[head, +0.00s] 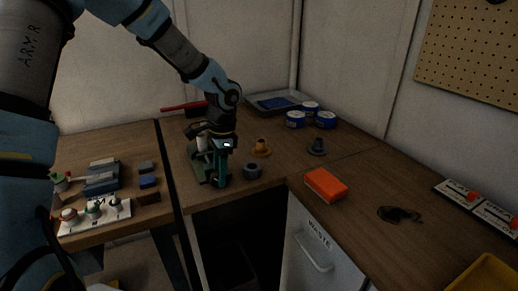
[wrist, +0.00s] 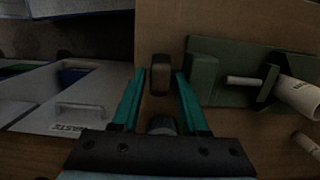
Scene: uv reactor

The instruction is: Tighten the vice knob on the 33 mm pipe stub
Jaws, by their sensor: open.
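The green vice (head: 206,172) stands on the wooden bench, partly hidden by my arm and gripper. In the wrist view the vice (wrist: 220,85) is at the right, with a thin screw rod and a white pipe stub (wrist: 299,97) beside its green plate. A dark vice knob (wrist: 160,76) shows between the fingertips of my gripper (wrist: 159,84). The teal fingers are open, one on each side of the knob, with gaps visible. In the head view my gripper (head: 222,160) points down at the vice's front. I cannot tell whether it touches anything.
A grey ring (head: 252,170) stands close right of my gripper. A brass-coloured part (head: 261,147), a dark flanged part (head: 317,146) and blue-and-white tins (head: 326,120) are farther back. An orange block (head: 325,185) lies on the right bench. A WASTE cabinet (head: 322,248) is below.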

